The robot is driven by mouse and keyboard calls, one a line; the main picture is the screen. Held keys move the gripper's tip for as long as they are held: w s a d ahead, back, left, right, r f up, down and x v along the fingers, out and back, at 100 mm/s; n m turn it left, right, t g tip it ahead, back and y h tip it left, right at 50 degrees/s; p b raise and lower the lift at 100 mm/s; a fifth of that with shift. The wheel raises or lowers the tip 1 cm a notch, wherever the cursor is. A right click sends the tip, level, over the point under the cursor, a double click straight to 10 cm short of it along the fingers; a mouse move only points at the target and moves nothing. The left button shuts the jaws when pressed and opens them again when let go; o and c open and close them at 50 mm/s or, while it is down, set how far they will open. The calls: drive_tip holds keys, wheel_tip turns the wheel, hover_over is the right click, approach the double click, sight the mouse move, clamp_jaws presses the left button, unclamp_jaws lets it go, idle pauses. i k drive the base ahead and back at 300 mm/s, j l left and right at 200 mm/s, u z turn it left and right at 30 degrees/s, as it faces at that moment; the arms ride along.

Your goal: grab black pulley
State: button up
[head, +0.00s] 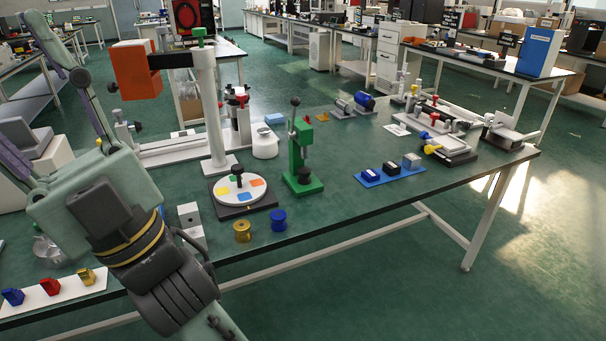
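I cannot pick out a black pulley for certain. A yellow spool-shaped piece (242,232) and a blue spool-shaped piece (279,220) stand upright near the table's front edge. A black piece (391,169) sits on a blue plate (371,183) at the right, between a dark blue piece (368,175) and a grey one (411,161); its exact shape is too small to tell. My arm crosses the left side and leaves at the bottom edge. My gripper is not in the picture. The arm hides part of the table at the left.
The green table (340,205) holds a white disc with coloured patches (222,189), a green press (302,165), and a white column with an orange block (135,69). Blue, red and yellow pieces lie on a white strip (75,292) at lower left. The front middle-right is clear.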

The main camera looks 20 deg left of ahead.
sight(304, 179)
drive_tip(key=i+j, duration=0.35)
drive_tip(key=i+j+z, duration=0.1)
drive_tip(key=i+j, duration=0.25)
drive_tip(key=j, duration=0.15)
